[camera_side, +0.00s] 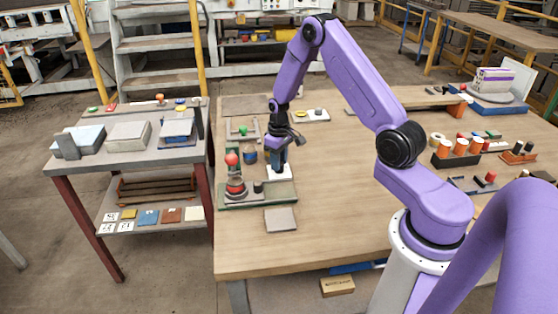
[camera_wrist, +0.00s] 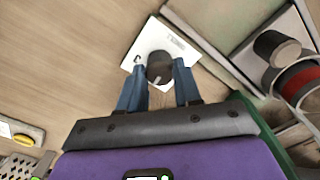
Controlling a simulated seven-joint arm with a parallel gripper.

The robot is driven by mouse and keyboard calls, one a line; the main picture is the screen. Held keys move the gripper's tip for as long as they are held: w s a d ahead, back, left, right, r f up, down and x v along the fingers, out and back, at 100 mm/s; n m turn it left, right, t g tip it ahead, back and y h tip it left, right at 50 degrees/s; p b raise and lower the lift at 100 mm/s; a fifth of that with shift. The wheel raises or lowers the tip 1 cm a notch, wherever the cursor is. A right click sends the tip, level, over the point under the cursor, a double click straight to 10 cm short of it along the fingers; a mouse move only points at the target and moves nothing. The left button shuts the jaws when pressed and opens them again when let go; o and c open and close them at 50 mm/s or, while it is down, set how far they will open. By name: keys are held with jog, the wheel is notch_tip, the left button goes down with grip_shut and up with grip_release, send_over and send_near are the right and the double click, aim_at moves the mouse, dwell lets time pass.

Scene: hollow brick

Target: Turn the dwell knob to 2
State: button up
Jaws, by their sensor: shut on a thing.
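The dwell knob is a dark round knob (camera_wrist: 160,68) on a white square plate (camera_wrist: 148,42) with small dark print, seen in the wrist view. The print is too small to read, so I cannot tell the knob's setting. My gripper (camera_wrist: 158,80) points down over the plate, its two blue fingers closed on either side of the knob. In the side view my gripper (camera_side: 278,164) stands at the white plate (camera_side: 279,173), just behind the green-edged base; the knob is hidden there by the fingers.
A green-edged base (camera_side: 262,196) with a red-ringed round part and a red ball-topped lever (camera_side: 232,160) stands close in front and left. A grey plate (camera_side: 281,220) lies near it. A small white plate with a knob (camera_side: 317,115) lies behind. The table's middle (camera_side: 335,190) is clear.

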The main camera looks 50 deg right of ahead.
jog(key=shift+m, duration=0.6)
jog(key=o, duration=1)
jog(key=shift+o, duration=0.2)
notch_tip(320, 180, up, 18)
jog(key=shift+f, duration=0.25)
